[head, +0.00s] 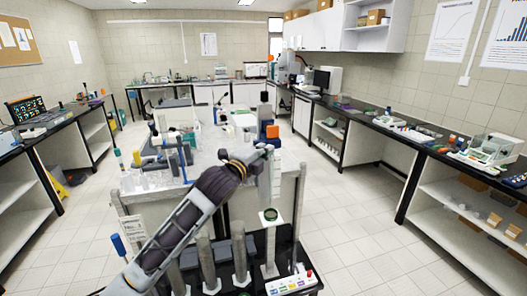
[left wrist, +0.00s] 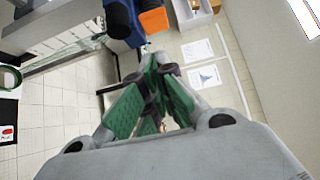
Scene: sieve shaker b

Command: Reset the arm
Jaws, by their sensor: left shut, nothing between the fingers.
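My left arm rises from the bottom left of the head view, and its gripper (head: 264,150) is at the near edge of the white central table. In the left wrist view the green-padded fingers (left wrist: 152,62) meet at their tips, with nothing between them. My right gripper is in neither view.
Below the arm is a black base with grey posts (head: 239,252), a green-ringed post (head: 270,214) and a panel with a red button (head: 292,284). The central table (head: 288,166) is crowded. A long bench (head: 420,140) lines the right wall. The floor between is clear.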

